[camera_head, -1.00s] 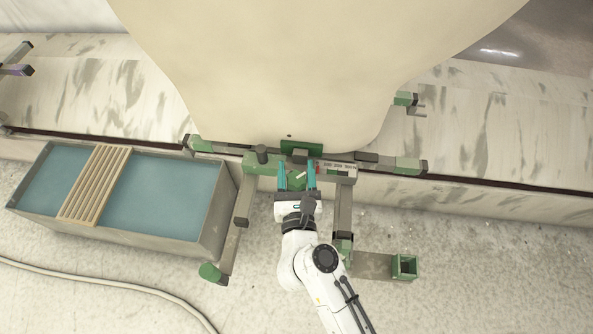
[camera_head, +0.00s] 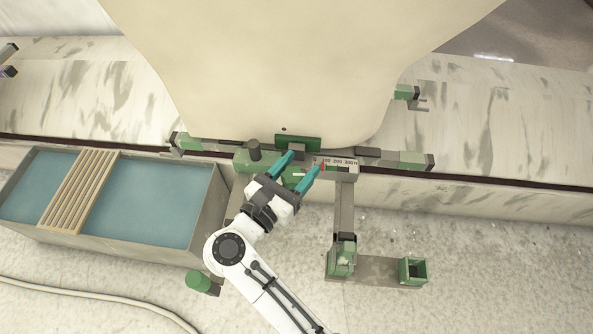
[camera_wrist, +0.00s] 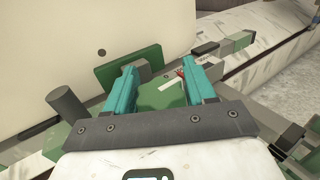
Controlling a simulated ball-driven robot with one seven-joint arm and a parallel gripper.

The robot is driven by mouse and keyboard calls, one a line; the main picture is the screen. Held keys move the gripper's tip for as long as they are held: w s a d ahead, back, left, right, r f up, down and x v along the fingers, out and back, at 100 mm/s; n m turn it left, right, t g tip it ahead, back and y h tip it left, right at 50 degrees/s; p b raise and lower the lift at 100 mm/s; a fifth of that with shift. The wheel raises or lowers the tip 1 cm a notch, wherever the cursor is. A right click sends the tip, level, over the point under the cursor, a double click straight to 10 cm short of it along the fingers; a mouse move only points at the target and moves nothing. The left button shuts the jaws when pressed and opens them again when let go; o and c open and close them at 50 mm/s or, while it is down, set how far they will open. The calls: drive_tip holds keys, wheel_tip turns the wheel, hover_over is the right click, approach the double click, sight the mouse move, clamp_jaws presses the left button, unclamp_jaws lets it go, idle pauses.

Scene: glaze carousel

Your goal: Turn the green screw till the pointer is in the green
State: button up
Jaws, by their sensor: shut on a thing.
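My gripper (camera_head: 304,163) has its two teal fingers shut on the green screw (camera_wrist: 160,96), one on each side, in the wrist view. In the head view the screw (camera_head: 290,179) shows between the fingers, with a white mark on its top. The gripper is angled toward the upper right. A pale scale plate (camera_head: 346,164) with numbers lies just right of the fingers. The red pointer (camera_head: 322,167) is at the left part of the scale, close to the right finger. The scale's green zone is too small to make out.
A grey tank (camera_head: 207,215) of blue liquid with a wooden slatted rack (camera_head: 80,190) stands at left. A large cream body (camera_head: 290,70) rises behind the screw. A dark upright post (camera_head: 254,150) is left of the fingers.

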drive_tip(key=shift+d+m+g+h, duration=0.2)
drive_tip(key=shift+m+g+h, duration=0.2)
drive_tip(key=shift+h, duration=0.3)
drive_tip(key=o, duration=1)
drive_tip(key=shift+c, duration=0.2)
drive_tip(key=shift+a+r+y, duration=0.1)
drive_tip(key=shift+a+y, duration=0.05)
drive_tip(key=shift+y, duration=0.25)
